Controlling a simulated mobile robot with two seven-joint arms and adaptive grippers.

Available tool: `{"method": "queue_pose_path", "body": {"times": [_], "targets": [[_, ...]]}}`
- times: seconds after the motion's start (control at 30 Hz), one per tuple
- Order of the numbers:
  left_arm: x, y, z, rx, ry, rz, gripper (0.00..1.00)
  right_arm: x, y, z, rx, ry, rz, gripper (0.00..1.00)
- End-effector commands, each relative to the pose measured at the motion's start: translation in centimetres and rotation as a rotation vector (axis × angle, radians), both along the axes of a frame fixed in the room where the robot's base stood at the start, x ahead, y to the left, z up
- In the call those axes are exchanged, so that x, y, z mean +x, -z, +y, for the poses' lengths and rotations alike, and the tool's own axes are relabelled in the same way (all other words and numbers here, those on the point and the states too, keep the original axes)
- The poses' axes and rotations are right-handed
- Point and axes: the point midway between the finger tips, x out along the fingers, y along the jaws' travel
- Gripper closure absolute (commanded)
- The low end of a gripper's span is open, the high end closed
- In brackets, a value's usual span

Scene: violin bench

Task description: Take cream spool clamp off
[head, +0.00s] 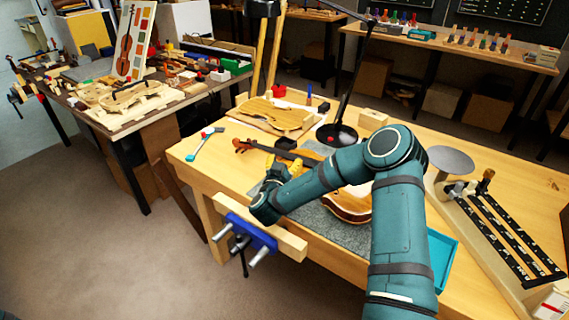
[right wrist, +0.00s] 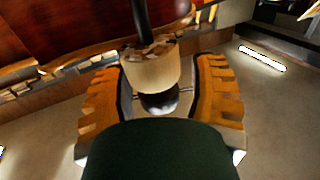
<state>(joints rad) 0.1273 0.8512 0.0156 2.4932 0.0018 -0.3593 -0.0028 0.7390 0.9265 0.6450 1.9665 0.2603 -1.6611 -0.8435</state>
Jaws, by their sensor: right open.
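The cream spool clamp (right wrist: 150,74) shows in the right wrist view as a cream spool with a mottled pad on top, a dark rod rising above and a round dark knob below. My right gripper (right wrist: 160,98) is open, with one orange finger on each side of the clamp and gaps between. The violin (right wrist: 60,32) has its red-brown body beside and above the clamp. In the head view the violin (head: 347,208) lies on the bench, partly hidden by my right arm, and the clamp is hidden. My left gripper is not in view.
A blue vise (head: 250,233) is on the bench's front edge near my right arm. A small hammer (head: 204,143) lies to the left. A black lamp (head: 337,133) stands behind the violin. A teal tray (head: 441,260) and a black-railed fixture (head: 500,235) are at right.

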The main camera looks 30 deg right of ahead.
Motion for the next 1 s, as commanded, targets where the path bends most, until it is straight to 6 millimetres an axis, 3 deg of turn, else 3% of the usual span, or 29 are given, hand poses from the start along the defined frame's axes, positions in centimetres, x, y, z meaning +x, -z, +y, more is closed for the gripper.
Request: {"method": "queue_pose_path", "body": {"times": [0.1, 0.27, 0.3, 0.73, 1.0], "targets": [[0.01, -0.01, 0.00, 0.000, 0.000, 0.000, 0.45, -0.01, 0.00, 0.01, 0.000, 0.000, 0.000, 0.39], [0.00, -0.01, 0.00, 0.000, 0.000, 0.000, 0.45, -0.03, 0.01, 0.01, 0.000, 0.000, 0.000, 0.95], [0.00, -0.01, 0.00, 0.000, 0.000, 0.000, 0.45, -0.03, 0.01, 0.01, 0.000, 0.000, 0.000, 1.00], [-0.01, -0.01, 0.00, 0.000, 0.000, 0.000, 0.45, -0.04, 0.09, 0.13, -0.001, -0.015, 0.002, 1.00], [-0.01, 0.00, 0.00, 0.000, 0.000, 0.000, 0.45, 0.11, 0.00, 0.34, -0.003, -0.130, 0.001, 1.00]]}}
